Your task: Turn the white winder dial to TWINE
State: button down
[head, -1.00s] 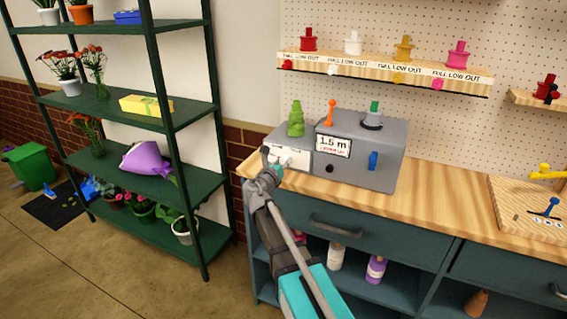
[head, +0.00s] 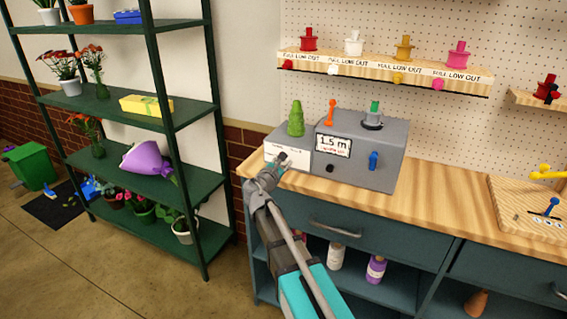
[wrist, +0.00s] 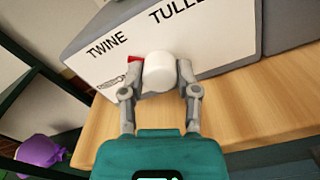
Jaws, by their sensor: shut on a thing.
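The white winder dial (wrist: 158,73) sits on the white front panel (wrist: 215,50) of a grey machine, between the two fingers of my gripper (wrist: 160,80), which is shut on it. A red pointer (wrist: 133,59) at the dial's upper left points toward the word TWINE (wrist: 104,47). The word TULLE (wrist: 176,12) is above and right of the dial. In the head view my gripper (head: 280,158) is at the panel (head: 287,153) on the machine's left part and hides most of the dial.
Spools line a shelf above. A green flower rack (head: 150,118) stands left.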

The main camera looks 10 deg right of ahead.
jog(key=shift+d+m, duration=0.1)
jog(key=shift+m, duration=2)
jog(key=shift+c, duration=1.7)
grip_release()
jog(key=v, duration=1.2)
